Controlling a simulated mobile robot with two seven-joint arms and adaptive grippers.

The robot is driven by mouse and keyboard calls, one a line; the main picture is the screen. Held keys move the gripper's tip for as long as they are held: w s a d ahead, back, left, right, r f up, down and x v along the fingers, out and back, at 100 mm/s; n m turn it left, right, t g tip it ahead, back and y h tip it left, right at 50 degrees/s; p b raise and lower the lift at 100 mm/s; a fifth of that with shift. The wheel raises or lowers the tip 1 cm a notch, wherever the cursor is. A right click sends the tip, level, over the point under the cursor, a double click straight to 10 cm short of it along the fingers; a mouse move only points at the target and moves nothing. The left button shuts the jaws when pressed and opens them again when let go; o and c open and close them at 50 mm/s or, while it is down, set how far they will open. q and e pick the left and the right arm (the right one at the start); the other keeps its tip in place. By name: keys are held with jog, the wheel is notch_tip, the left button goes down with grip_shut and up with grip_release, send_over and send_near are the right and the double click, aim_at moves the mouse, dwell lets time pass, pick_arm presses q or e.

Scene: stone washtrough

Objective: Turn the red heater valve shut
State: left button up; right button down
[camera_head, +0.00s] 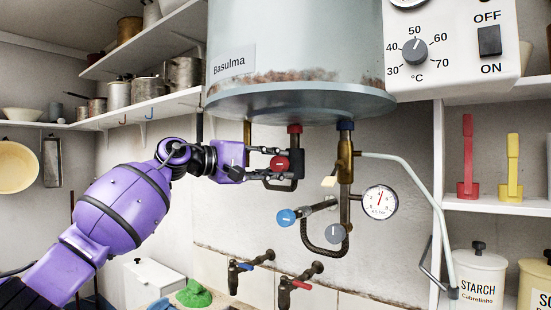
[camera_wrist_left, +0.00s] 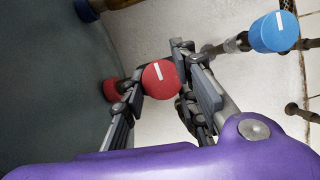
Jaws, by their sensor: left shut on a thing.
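The red heater valve (camera_head: 280,163) is a round red knob with a white line, on a pipe below the grey boiler (camera_head: 300,70). In the head view its line looks nearly level. My left gripper (camera_head: 276,164) reaches in from the left and is shut on the red knob, one finger above and one below. In the left wrist view the red knob (camera_wrist_left: 161,79) sits between the fingertips of my left gripper (camera_wrist_left: 160,82), its white line slightly tilted. My right gripper is not in view.
A blue knob (camera_head: 286,217) and a grey knob (camera_head: 334,234) sit on pipes right of and below my gripper. A round gauge (camera_head: 379,202) is close by. Two taps stick out lower down. Shelves with pots (camera_head: 183,72) stand at the left.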

pick_arm(q)
jog(key=shift+a+r+m, duration=0.15)
jog(key=shift+r+m, duration=0.15)
jog(key=shift+r, duration=0.45)
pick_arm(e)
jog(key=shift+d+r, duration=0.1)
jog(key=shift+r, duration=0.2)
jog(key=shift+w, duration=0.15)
pick_arm(q)
jog(key=o, duration=1)
jog(key=shift+f, duration=0.2)
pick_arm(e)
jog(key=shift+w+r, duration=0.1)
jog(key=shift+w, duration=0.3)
pick_arm(q)
jog(key=shift+f, duration=0.1)
jog(key=shift+f, duration=0.1)
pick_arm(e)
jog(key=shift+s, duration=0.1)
